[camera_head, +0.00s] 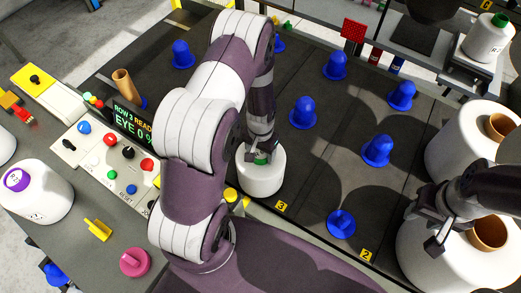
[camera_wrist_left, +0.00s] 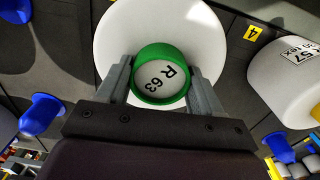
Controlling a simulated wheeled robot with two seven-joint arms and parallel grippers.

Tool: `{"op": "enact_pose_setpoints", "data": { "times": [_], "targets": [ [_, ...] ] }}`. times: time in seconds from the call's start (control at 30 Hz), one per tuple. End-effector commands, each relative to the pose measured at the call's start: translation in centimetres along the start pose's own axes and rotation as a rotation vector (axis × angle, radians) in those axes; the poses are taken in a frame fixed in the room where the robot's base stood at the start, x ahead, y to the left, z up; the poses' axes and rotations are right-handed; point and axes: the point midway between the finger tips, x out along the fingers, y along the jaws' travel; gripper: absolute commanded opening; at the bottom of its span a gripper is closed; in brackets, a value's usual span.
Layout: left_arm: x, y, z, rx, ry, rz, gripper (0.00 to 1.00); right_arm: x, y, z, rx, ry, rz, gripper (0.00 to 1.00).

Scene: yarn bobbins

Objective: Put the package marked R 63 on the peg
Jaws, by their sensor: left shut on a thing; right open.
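A white yarn package (camera_head: 262,178) with a green core stands upright under my left gripper (camera_head: 261,155). In the left wrist view the package (camera_wrist_left: 205,35) shows R 63 on its green-rimmed core (camera_wrist_left: 160,78), with one finger of the left gripper (camera_wrist_left: 160,85) on each side. That gripper is shut on the core. Blue pegs stand on the dark board, such as one beyond the package (camera_head: 303,112) and one at the front (camera_head: 341,223). Whether a peg is under the package is hidden. My right gripper (camera_head: 437,232) is open at the right, over a large white package (camera_head: 420,262).
Another large white package (camera_head: 452,140) with a brown core is at the right. A package with a purple core (camera_head: 38,195) stands at the left, by a button panel (camera_head: 112,150). Yellow number tags (camera_head: 282,205) mark the board. A labelled package (camera_wrist_left: 285,75) shows in the wrist view.

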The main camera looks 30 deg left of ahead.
Motion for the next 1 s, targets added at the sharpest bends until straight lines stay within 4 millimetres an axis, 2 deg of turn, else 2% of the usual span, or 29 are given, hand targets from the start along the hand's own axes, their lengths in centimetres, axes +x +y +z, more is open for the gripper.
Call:
{"op": "enact_pose_setpoints", "data": {
  "times": [0.47, 0.5, 0.57, 0.6, 0.87, 1.0],
  "targets": [
    [0.5, 0.0, -0.1, 0.000, 0.003, 0.000, 0.00, 0.4, 0.0, 0.1, 0.000, 0.000, 0.000, 0.43],
    [0.5, 0.0, -0.1, 0.000, 0.003, 0.000, 0.72, 0.3, 0.0, 0.0, 0.000, 0.000, 0.000, 0.43],
    [0.4, 0.0, -0.1, 0.000, 0.003, 0.000, 0.92, 0.3, 0.0, 0.0, 0.000, 0.000, 0.000, 0.43],
    [0.4, 0.0, -0.1, 0.000, 0.002, 0.000, 0.96, 0.3, 0.0, 0.0, 0.000, 0.000, 0.000, 0.43],
    [0.5, 0.0, 0.1, 0.000, -0.002, 0.000, 0.96, 0.4, 0.0, 0.0, 0.000, 0.000, 0.000, 0.43],
    [-0.7, 0.0, -0.1, 0.000, 0.002, 0.000, 0.96, 0.4, 0.0, 0.1, 0.000, 0.000, 0.000, 0.43]
  ]
}}
